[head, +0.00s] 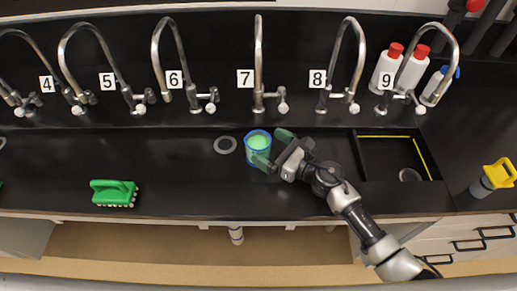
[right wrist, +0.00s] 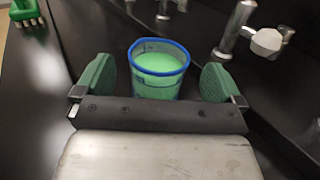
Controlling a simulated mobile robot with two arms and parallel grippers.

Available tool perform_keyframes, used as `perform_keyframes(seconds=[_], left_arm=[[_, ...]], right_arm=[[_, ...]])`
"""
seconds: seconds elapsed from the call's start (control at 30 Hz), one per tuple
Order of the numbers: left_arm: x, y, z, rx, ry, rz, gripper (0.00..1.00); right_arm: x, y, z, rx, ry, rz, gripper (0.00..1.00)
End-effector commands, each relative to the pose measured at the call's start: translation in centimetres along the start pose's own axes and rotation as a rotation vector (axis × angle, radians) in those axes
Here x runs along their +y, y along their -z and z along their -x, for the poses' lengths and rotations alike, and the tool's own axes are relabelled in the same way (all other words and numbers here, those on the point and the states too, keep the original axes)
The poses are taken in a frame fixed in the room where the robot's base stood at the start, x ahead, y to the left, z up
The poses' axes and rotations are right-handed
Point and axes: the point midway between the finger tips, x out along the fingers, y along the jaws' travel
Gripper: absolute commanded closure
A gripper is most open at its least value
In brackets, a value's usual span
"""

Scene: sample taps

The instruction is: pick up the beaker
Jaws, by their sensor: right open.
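The beaker (head: 257,147) is clear with a blue rim and holds green liquid. It stands upright on the black counter, in front of the tap labelled 7. It also shows in the right wrist view (right wrist: 159,68), between and just beyond the two green finger pads. My right gripper (head: 273,148) comes in from the right, with its fingers on either side of the beaker's near right part. In the right wrist view my right gripper (right wrist: 160,84) is open, with a gap visible between the pads and the beaker. My left gripper is not in view.
A row of taps with numbered labels stands behind, including tap 7 (head: 258,65). A green brush (head: 114,192) lies at left, and a round drain (head: 225,145) is left of the beaker. A recessed sink (head: 385,170) is at right. Bottles (head: 388,68) stand at back right.

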Motion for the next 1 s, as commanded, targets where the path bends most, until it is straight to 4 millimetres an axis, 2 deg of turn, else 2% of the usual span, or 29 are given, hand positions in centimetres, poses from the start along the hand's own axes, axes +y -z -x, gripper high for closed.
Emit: perform_keyframes(seconds=[0.1, 0.23, 0.53, 0.9, 0.97, 1.0], left_arm=[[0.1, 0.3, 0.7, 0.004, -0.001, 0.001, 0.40], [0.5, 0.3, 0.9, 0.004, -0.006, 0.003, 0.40], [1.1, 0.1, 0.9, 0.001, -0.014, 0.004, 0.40], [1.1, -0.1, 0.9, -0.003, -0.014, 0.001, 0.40], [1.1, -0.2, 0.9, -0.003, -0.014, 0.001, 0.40], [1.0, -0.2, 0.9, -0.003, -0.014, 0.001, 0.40]], right_arm=[[0.1, -0.3, -2.1, -0.002, -0.002, -0.002, 0.02], [0.1, -0.2, -3.6, -0.002, -0.002, -0.002, 0.02], [0.1, -0.1, -3.9, 0.000, -0.002, 0.000, 0.03], [0.1, -0.1, -3.9, 0.000, -0.001, -0.001, 0.60], [0.1, -0.1, -3.9, -0.001, -0.001, 0.000, 0.66], [0.1, -0.1, -3.9, -0.001, -0.001, 0.000, 0.66]])
